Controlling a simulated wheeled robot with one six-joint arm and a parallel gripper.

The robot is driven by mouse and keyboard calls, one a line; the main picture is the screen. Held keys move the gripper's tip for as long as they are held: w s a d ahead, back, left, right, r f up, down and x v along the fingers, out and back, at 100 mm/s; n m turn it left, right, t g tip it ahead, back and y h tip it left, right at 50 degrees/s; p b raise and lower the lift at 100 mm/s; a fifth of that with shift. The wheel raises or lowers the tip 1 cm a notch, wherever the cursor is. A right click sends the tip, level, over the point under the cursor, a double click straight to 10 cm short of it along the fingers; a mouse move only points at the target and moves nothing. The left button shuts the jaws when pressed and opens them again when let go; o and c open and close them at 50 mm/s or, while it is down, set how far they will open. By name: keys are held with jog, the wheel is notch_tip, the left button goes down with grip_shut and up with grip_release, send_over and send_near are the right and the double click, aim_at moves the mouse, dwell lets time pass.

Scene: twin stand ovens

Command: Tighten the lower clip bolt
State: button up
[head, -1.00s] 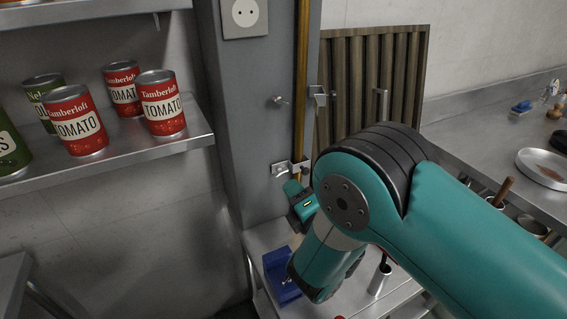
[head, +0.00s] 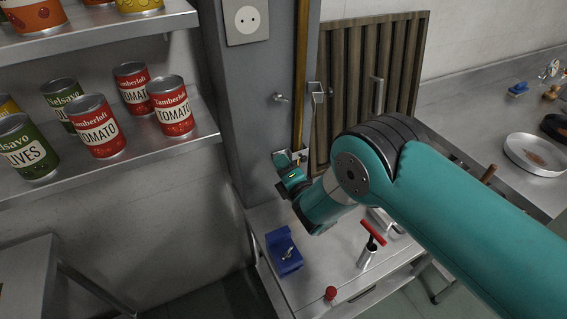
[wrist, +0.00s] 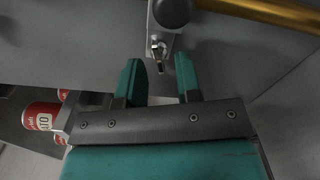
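The lower clip (head: 282,159) is a small metal bracket on the grey column beside the brass pipe (head: 301,75). In the wrist view its plate (wrist: 166,42) and dark rounded part (wrist: 173,11) show at the top. The lower clip bolt (wrist: 159,54) sticks out from the plate. My gripper (head: 283,172) is at the clip in the head view and partly covers it. In the wrist view my gripper (wrist: 160,76) is open and empty. Its two teal fingers stand either side of the bolt's line, with the bolt just beyond the tips. Contact is not visible.
An upper clip (head: 317,92) and a peg (head: 280,97) are above. The bench below bears a blue block (head: 283,254), a red T-handled tool (head: 373,233) in a metal cup, and a red knob (head: 331,293). A shelf of cans (head: 97,127) stands left.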

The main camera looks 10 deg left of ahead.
grip_shut()
jog(key=shift+f+m+b, duration=0.1)
jog(key=shift+m+b, duration=0.2)
jog(key=shift+b, duration=0.1)
jog(key=shift+w+d+r+m+b, duration=0.1)
jog(key=shift+m+b, duration=5.2)
jog(key=shift+b, duration=1.05)
jog(key=shift+w+d+r+m+b, duration=0.1)
jog(key=shift+m+b, duration=5.2)
jog(key=shift+b, duration=1)
